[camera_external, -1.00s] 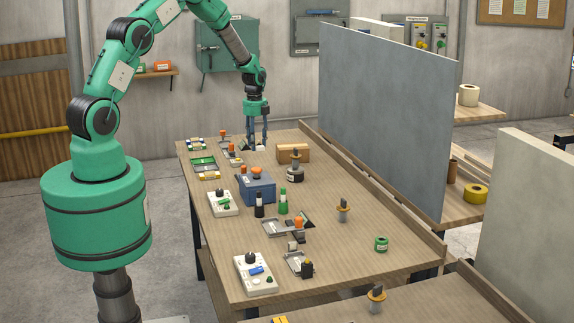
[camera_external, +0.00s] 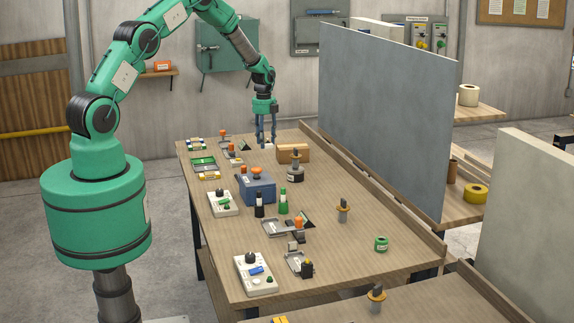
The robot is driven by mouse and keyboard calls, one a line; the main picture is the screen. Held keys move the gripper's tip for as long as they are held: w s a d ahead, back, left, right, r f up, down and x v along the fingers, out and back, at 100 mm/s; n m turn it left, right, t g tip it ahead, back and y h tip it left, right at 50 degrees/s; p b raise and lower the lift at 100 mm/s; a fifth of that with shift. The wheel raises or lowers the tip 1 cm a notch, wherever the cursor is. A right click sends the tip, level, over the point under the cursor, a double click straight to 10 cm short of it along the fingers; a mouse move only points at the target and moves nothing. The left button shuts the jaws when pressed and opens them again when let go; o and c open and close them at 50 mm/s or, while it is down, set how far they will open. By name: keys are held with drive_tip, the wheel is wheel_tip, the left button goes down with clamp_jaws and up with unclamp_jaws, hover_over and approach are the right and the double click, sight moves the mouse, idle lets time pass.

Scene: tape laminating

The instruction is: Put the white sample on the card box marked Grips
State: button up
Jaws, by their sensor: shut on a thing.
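My gripper (camera_external: 267,140) points down near the far end of the bench and is shut on the small white sample (camera_external: 268,147), which shows just under the fingertips. The sample is too small to tell its shape or its exact height above the bench. The brown card box (camera_external: 293,154) stands just to the right of the gripper. Any mark on the box is too small to read. The sample looks beside the box in the picture, not over it.
A black-based device with a knob (camera_external: 295,172) stands just in front of the card box. A blue box with an orange knob (camera_external: 257,188) and several small fixtures line the bench's left side. A tall grey panel (camera_external: 385,120) rises along the right. The bench's middle right is fairly clear.

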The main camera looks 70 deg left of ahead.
drive_tip(key=p, duration=0.1)
hover_over(280, 150)
drive_tip(key=shift+w+a+f, duration=0.15)
drive_tip(key=shift+a+f, duration=0.1)
drive_tip(key=shift+f, duration=0.25)
drive_tip(key=shift+f, duration=0.15)
drive_tip(key=shift+f+p, duration=0.35)
drive_tip(key=shift+f, duration=1.25)
drive_tip(key=shift+f, duration=0.2)
drive_tip(key=o, duration=1.2)
drive_tip(key=shift+c, duration=0.2)
drive_tip(key=shift+r, duration=0.25)
